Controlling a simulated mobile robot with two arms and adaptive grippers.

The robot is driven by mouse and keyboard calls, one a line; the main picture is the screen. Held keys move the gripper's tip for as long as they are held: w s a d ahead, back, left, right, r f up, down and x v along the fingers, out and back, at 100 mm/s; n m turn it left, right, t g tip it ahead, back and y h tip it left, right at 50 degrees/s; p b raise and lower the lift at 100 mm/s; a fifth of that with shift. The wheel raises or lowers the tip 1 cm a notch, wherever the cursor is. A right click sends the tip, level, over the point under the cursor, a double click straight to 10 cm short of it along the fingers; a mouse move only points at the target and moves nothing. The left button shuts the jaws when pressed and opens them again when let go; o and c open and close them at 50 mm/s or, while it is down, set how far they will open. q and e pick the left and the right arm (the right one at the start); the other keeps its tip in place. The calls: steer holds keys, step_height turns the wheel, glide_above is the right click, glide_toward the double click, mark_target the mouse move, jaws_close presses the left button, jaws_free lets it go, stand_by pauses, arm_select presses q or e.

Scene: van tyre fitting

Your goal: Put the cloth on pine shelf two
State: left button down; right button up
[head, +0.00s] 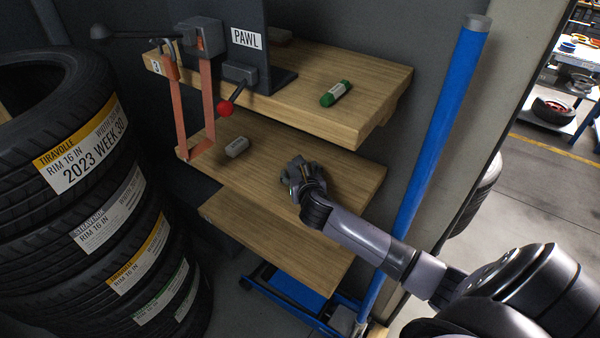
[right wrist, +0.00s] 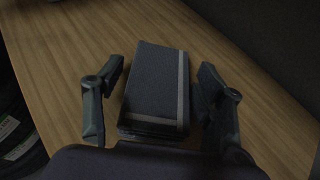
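The cloth (right wrist: 155,88) is a dark folded rectangle with a pale grey stripe. In the right wrist view it lies on bare wood. The top shelf (head: 378,80) bears a tag "3". My left gripper is not in view.
A grey block (head: 237,147) lies on the middle shelf. A green object (head: 336,93) and a dark "PAWL" stand (head: 247,38) are on the top shelf. A lower shelf (head: 270,240) is bare where visible. Stacked tyres (head: 95,185) stand left; a blue post (head: 440,120) rises right.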

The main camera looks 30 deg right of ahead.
steer(key=shift+r, duration=0.1)
steer(key=b+v, duration=0.1)
steer(key=v, duration=1.1)
stand_by(0.5)
